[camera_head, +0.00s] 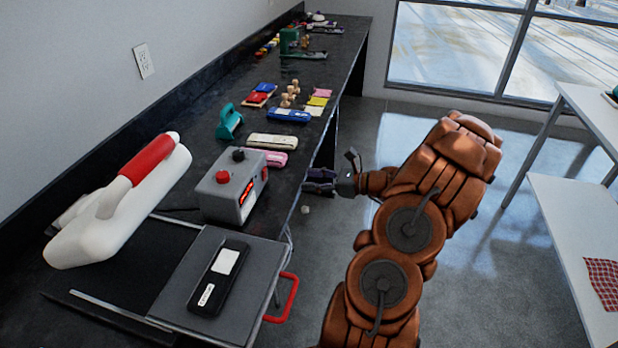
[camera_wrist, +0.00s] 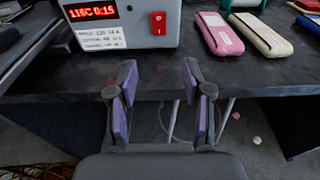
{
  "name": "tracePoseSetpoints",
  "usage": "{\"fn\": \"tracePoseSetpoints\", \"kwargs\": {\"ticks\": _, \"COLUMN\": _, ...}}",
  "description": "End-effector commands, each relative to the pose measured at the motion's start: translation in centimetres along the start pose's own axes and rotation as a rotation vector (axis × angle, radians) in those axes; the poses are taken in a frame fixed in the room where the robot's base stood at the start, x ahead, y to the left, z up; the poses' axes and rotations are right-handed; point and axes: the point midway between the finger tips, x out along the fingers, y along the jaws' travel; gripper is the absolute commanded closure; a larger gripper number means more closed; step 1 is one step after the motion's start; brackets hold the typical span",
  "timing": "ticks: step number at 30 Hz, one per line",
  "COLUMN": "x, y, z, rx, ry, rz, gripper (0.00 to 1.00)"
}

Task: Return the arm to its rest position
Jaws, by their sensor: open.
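My arm reaches up from the bottom of the head view, in copper-brown links, and bends left toward the black counter (camera_head: 180,140). My gripper (camera_head: 308,182) is beside the counter's front edge, over the floor side. In the wrist view my gripper (camera_wrist: 160,85) has two dark fingers with purple pads, spread apart with nothing between them. The fingertips point at the counter edge below a grey control box (camera_wrist: 125,25). I cannot tell exactly how far they are from the edge.
The control box (camera_head: 232,186) and a heat press with a red handle (camera_head: 289,298) stand on the counter. Pink (camera_head: 272,158) and cream cases (camera_head: 271,141) lie close to the gripper. White shelving (camera_head: 575,220) stands at right. Open floor (camera_head: 490,290) lies between.

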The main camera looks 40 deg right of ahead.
Motion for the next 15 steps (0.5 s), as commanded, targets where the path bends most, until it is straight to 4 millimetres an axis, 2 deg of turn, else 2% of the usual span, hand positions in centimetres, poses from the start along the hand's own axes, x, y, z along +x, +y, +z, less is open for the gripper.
{"fn": "tracePoseSetpoints", "kwargs": {"ticks": 10, "x": 0.2, "y": 0.2, "z": 0.2, "rx": -0.005, "ry": 0.002, "rz": 0.008, "gripper": 0.5}}
{"fn": "tracePoseSetpoints", "kwargs": {"ticks": 13, "x": 1.4, "y": 1.4, "z": 1.1, "rx": -0.035, "ry": 0.015, "rz": 0.053, "gripper": 0.5}}
{"fn": "tracePoseSetpoints", "kwargs": {"ticks": 15, "x": 2.8, "y": 3.1, "z": 2.4, "rx": -0.077, "ry": 0.033, "rz": 0.112, "gripper": 0.5}}
